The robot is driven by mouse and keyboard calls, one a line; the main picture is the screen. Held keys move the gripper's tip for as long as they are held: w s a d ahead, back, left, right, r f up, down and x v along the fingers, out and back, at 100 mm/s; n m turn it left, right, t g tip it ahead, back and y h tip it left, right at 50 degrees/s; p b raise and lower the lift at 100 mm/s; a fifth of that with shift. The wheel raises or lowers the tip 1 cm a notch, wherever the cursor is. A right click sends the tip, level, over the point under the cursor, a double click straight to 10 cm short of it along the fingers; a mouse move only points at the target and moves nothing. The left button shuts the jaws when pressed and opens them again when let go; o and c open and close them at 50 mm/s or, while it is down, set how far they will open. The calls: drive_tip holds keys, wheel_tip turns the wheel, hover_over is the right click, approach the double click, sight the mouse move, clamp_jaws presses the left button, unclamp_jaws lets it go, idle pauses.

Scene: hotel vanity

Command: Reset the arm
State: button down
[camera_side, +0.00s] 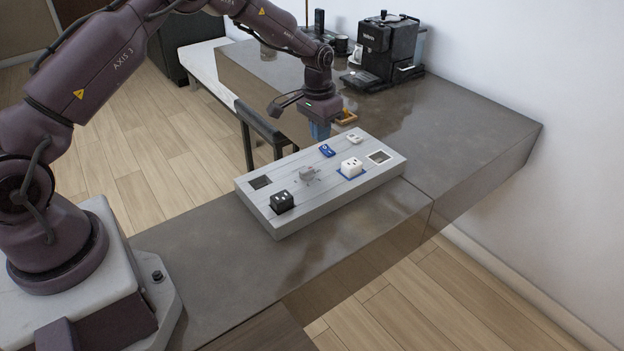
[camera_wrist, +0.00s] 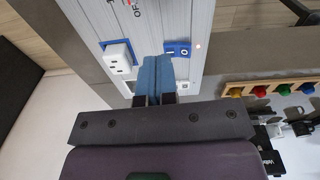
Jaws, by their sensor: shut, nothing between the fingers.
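My arm reaches over the vanity, with my gripper (camera_side: 319,131) pointing down near the far edge of a pale grey panel board (camera_side: 290,218). Its blue fingers (camera_wrist: 156,78) are together and empty in the wrist view. The blue rocker switch (camera_side: 327,151) on the board is close by; it also shows beside the fingertips in the wrist view (camera_wrist: 178,48). A white socket block (camera_side: 351,167) stands on a blue patch; the wrist view shows it left of the fingers (camera_wrist: 118,58). I cannot tell the exact height of the fingers above the board.
The board also carries a grey knob (camera_side: 307,173), a black socket block (camera_side: 282,201) and a white-framed opening (camera_side: 380,157). A wooden strip with coloured pieces (camera_wrist: 270,89) lies beyond the board. A black coffee machine (camera_side: 386,48) stands at the back. The near counter (camera_side: 225,275) is clear.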

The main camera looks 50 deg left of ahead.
drive_tip(key=s+d+r+t, duration=0.1)
drive_tip(key=s+d+r, duration=0.2)
drive_tip(key=s+r, duration=0.5)
drive_tip(key=s+d+r+t, duration=0.2)
drive_tip(key=s+r, duration=0.6)
drive_tip(key=s, duration=0.5)
drive_tip(key=s+d+r+t, duration=0.2)
drive_tip(key=s+d+r, duration=0.2)
drive_tip(key=s+r, duration=0.5)
drive_tip(key=shift+s+d, duration=0.25)
drive_tip(key=shift+s, duration=0.65)
drive_tip(key=c, duration=1.8)
unclamp_jaws()
drive_tip(key=shift+c, duration=0.2)
